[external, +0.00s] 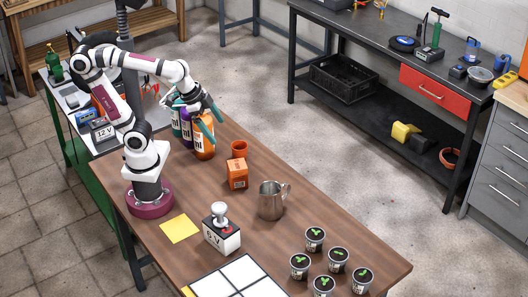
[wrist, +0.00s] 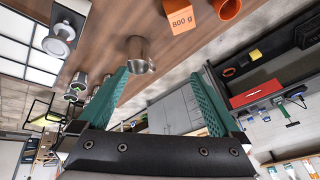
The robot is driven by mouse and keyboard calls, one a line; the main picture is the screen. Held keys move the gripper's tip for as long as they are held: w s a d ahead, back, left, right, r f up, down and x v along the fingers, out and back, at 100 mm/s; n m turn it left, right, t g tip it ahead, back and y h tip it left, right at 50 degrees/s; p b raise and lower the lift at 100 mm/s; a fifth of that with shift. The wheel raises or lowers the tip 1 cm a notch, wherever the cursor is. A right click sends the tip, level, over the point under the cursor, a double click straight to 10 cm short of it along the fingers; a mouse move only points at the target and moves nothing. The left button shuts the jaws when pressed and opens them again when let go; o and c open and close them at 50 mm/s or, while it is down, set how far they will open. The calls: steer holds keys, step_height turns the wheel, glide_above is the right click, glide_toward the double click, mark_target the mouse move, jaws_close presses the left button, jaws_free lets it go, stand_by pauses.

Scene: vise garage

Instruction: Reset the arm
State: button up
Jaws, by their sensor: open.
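My white and maroon arm stands on the wooden table (external: 330,240) at its left end, bent with the forearm reaching right. My gripper (external: 213,122) has teal fingers and hangs over the table near the bottles. In the wrist view my gripper (wrist: 158,75) has its two fingers spread wide with nothing between them. The metal mug (external: 271,201) stands upright well apart from the fingers; it also shows in the wrist view (wrist: 138,60).
Several bottles (external: 204,146) stand just below my gripper. A white panel (external: 240,272) lies in front.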

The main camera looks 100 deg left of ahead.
steer(key=s+d+f+m+g, duration=0.1)
steer(key=s+f+m+g, duration=0.3)
steer(key=s, duration=0.5)
steer(key=shift+s+d+f, duration=0.2)
steer(key=shift+d+f, duration=0.1)
steer(key=shift+f, duration=0.5)
